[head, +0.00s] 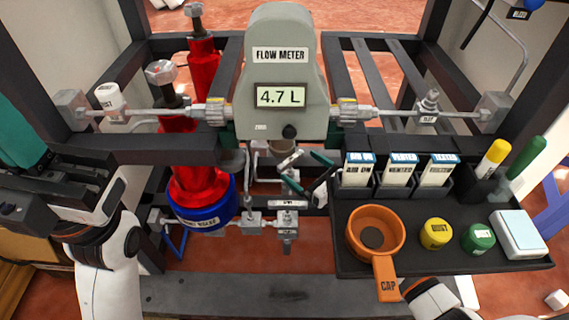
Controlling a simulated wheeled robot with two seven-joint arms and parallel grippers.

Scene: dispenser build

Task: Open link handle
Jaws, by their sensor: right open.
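Below the flow meter (277,60) is a cluster of small metal pipes and valves. A small pale lever (289,160) with a tiny label stands there, and a labelled fitting (288,203) sits lower. The labels are too small to read, so I cannot tell for sure which is the link handle. My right gripper (306,171) has its dark, green-tipped fingers open around the end of the pale lever, and I cannot tell whether they touch it. Its wrist is hidden by the tray. My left gripper (25,165) is at the left edge, partly cut off, away from the pipes.
A dark tray (345,262) at right holds an orange cap tool (375,235), yellow and green knobs, labelled packets and pens. A red cylinder (200,130) with a blue collar (205,215) stands left of the pipes. Dark frame beams surround the cluster.

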